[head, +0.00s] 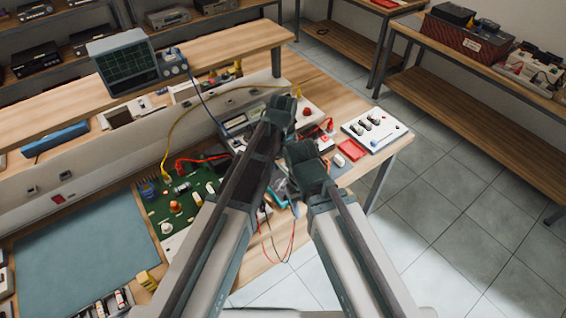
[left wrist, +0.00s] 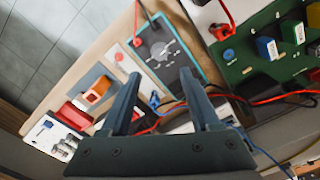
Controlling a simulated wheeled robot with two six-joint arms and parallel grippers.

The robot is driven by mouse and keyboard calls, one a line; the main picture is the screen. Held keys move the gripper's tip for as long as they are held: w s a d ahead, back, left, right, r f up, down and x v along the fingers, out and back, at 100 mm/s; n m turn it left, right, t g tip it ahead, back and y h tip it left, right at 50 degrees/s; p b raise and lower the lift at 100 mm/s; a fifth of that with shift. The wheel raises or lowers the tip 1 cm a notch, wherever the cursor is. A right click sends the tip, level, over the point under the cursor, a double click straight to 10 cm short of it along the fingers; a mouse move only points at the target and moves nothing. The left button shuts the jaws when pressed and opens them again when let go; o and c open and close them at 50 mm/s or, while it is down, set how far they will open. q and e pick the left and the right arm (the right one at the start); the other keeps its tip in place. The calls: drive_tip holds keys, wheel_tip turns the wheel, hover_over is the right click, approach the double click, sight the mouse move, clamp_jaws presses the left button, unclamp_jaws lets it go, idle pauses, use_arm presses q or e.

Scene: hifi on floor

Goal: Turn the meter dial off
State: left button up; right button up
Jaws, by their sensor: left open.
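The meter (left wrist: 165,52) is a dark unit with a teal edge. In the head view only a teal bit of the meter (head: 280,187) shows between my arms. My left gripper (left wrist: 160,80) is open and empty, its two fingers apart and reaching toward the meter's lower part in the wrist view. Contact cannot be told. My arms hide it in the head view.
A green circuit board (head: 170,205) lies left of the meter, with red and yellow leads nearby. A white knob panel (head: 375,130) and a red box (head: 351,150) stand to the right. An oscilloscope (head: 125,62) stands on the shelf behind. A blue mat (head: 80,255) is clear.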

use_arm(q)
wheel_tip(320, 180, up, 4)
drive_tip(key=p, duration=0.3)
use_arm(e)
wheel_tip(320, 180, up, 4)
drive_tip(key=shift+r, duration=0.1)
use_arm(q)
drive_tip(key=s+a+f+m+b, duration=0.1)
drive_tip(key=s+a+m, duration=0.1)
drive_tip(key=s, duration=0.6)
drive_tip(key=s+a+f+m+y+b, duration=0.1)
drive_tip(key=s+a+m+b, duration=0.1)
drive_tip(key=s, duration=0.7)
drive_tip(key=shift+a+f, duration=0.4)
drive_tip(key=shift+a, duration=0.5)
use_arm(e)
wheel_tip(320, 180, down, 3)
drive_tip(key=shift+f, duration=0.1)
